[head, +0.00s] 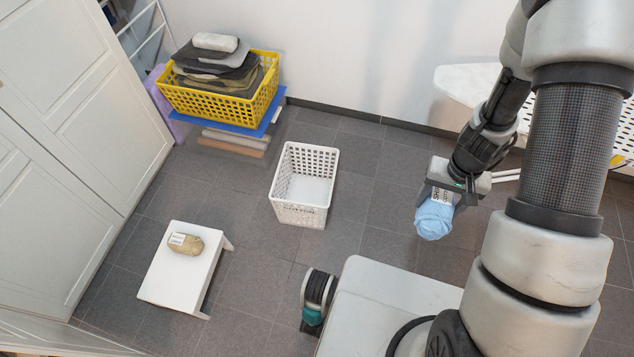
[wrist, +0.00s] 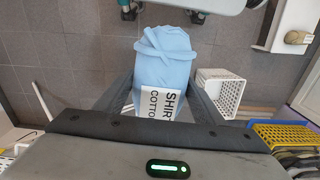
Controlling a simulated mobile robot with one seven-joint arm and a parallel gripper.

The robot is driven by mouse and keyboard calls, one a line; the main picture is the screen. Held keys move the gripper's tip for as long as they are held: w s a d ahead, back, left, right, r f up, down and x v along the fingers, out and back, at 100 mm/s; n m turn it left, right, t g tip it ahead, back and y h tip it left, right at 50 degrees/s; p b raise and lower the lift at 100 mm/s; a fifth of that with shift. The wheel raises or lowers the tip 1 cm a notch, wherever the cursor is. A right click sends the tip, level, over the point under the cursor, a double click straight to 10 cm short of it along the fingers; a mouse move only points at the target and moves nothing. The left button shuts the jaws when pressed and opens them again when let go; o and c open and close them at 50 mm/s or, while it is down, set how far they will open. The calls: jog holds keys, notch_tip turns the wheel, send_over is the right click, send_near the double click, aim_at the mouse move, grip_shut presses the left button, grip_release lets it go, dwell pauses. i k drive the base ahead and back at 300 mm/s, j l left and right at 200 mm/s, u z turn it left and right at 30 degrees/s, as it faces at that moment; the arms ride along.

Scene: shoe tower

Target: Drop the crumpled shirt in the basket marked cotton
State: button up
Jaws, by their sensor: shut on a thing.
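My gripper (head: 444,196) is shut on a light blue crumpled shirt (head: 434,222) and holds it over the floor at the right in the head view. The shirt also shows in the wrist view (wrist: 163,58), between the fingers, with a white tag reading "SHIR... COTTO...". A white basket (head: 302,213) stands empty on the floor to the left of my gripper, in the middle of the head view. The basket also shows in the wrist view (wrist: 222,95), right of the shirt.
A yellow basket (head: 188,106) full of folded dark clothes stands at the back left on a blue board (head: 262,128). A low white stool (head: 165,285) bears a tan tagged bundle (head: 185,243). Tiled floor between my gripper and the white basket is clear.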

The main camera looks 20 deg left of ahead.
aim_at(312, 200)
jog(key=i+u, duration=0.25)
jog(key=u, duration=0.15)
jog(key=i+l+u, duration=0.15)
jog(key=u, duration=0.2)
jog(key=i+l+u, duration=0.2)
jog(key=u, duration=0.2)
jog(key=i+l+u, duration=0.7)
jog(key=u, duration=0.15)
jog(key=l, duration=0.1)
